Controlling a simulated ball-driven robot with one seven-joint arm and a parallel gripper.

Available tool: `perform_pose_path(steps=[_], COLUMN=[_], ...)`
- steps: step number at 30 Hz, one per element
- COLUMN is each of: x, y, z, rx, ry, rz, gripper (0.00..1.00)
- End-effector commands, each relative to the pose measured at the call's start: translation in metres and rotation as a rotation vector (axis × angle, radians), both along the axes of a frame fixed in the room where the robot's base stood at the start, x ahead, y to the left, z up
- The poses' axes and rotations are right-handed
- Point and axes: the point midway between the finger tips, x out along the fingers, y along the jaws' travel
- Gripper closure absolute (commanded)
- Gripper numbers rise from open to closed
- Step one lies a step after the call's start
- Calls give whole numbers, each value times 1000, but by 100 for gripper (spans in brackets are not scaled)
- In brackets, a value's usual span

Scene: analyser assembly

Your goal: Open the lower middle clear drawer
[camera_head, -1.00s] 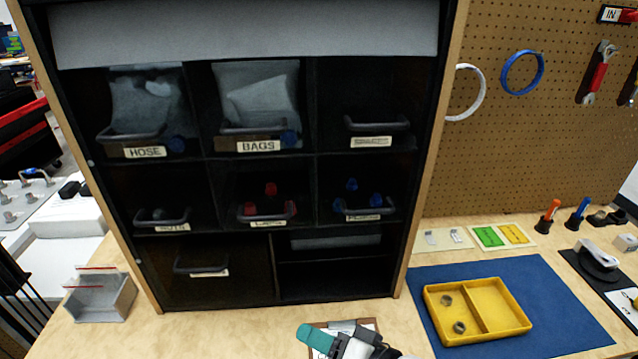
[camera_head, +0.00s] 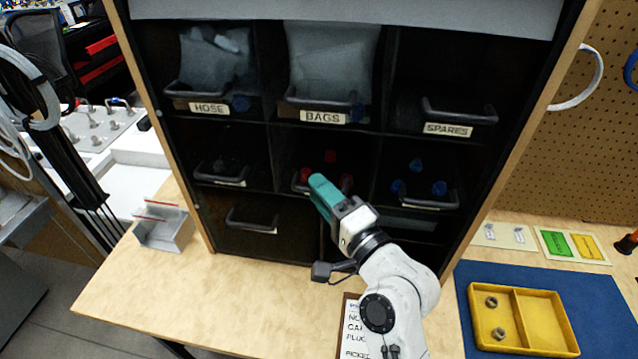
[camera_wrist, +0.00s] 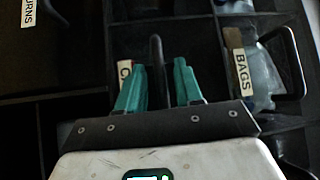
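The lower middle clear drawer holds red caps (camera_head: 330,156) and sits in the middle of the second row, flush with its neighbours. Its front is partly hidden by my gripper (camera_head: 320,190). In the wrist view, my gripper (camera_wrist: 159,85) has its two teal fingers apart, one on each side of the drawer's dark handle (camera_wrist: 155,55). A small gap shows between the handle and the fingers. Part of the drawer's white label (camera_wrist: 125,72) shows beside the left finger.
The BAGS drawer (camera_head: 323,117) is directly above, and a drawer with blue caps (camera_head: 415,165) is to the right. A drawer handle (camera_head: 252,221) is lower left. A clipboard (camera_head: 352,335) lies on the bench in front, and a yellow tray (camera_head: 510,340) is at right.

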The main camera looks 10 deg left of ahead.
Motion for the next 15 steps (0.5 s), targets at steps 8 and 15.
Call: perform_pose_path(steps=[8,15], x=[9,9], y=[9,9], z=[2,1], rx=[0,-1], ry=[0,-1], rz=[0,0], gripper=[65,70])
